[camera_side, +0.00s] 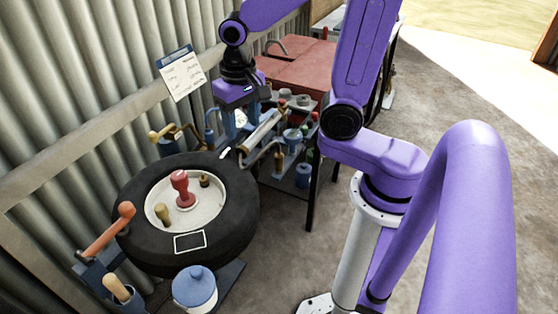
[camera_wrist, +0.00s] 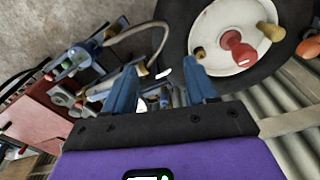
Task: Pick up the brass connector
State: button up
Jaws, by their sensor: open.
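Two brass-coloured pieces stand on the pale round hub of a black tyre: a short brownish one (camera_side: 204,181) near the hub's far right, and a taller yellowish one (camera_side: 162,212) near its left edge. I cannot tell for certain which is the brass connector. In the wrist view the short one (camera_wrist: 200,53) is just beyond the right finger's tip, and the taller one (camera_wrist: 270,32) is farther right. My gripper (camera_wrist: 160,78) is open, with nothing seen between its blue fingers. In the side view my gripper (camera_side: 238,122) is above and behind the tyre, its fingers partly lost against clutter.
A red knobbed handle (camera_side: 181,188) stands on the hub between the brass pieces. The black tyre (camera_side: 238,205) surrounds them. A blue lidded pot (camera_side: 195,288) and an orange-handled tool (camera_side: 110,231) are in front. A cluttered bench and corrugated wall (camera_side: 75,90) are close to my gripper.

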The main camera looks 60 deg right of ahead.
jog(key=w+m, duration=0.1)
jog(key=m, duration=1.6)
send_near(279, 154)
jog(key=shift+g+h, duration=0.4)
jog(key=f, duration=0.4)
jog(key=w+f, duration=0.1)
jog(key=f, duration=0.2)
jog(key=shift+d, duration=0.2)
jog(key=shift+s+f, duration=0.2)
jog(key=shift+f, duration=1.15)
jog(key=shift+d+f, duration=0.2)
jog(key=shift+f, duration=1)
grip_shut()
